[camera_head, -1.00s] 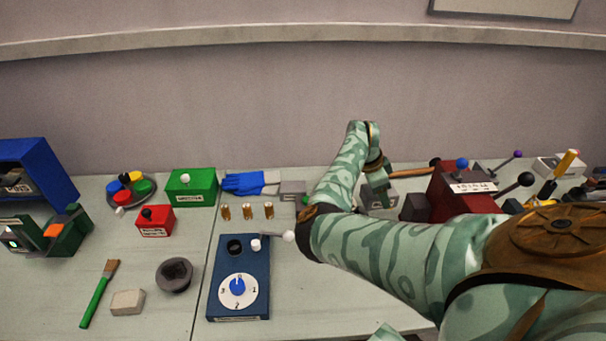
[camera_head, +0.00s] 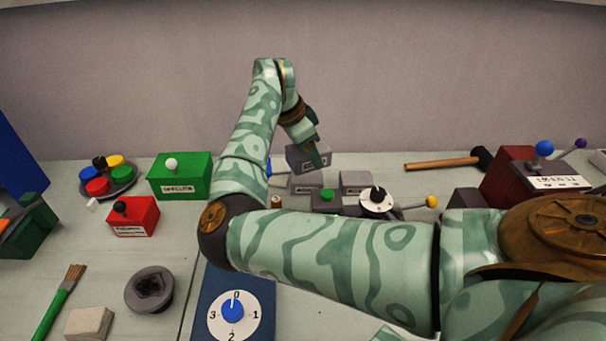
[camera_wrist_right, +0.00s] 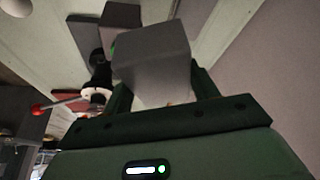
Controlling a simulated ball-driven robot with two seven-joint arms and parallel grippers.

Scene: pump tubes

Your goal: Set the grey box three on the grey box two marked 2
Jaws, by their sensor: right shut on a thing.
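My right gripper (camera_head: 314,157) is shut on a grey box (camera_head: 296,158), which I take as box three. It holds the box in the air near the back of the table. In the right wrist view the held grey box (camera_wrist_right: 152,62) sits between the dark green fingers. Below it in the head view are two grey boxes with white labels: one (camera_head: 306,184) almost directly under the held box, the other (camera_head: 355,181) just to its right. Their markings are too small to read, so I cannot tell which is box two. My left gripper is not in view.
A green-topped grey block (camera_head: 326,201) and a black-knobbed white dial (camera_head: 377,203) stand just in front of the boxes. A hammer (camera_head: 440,164) lies to the right. A green box (camera_head: 180,176) and a red box (camera_head: 133,217) stand left. My right arm hides part of the table.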

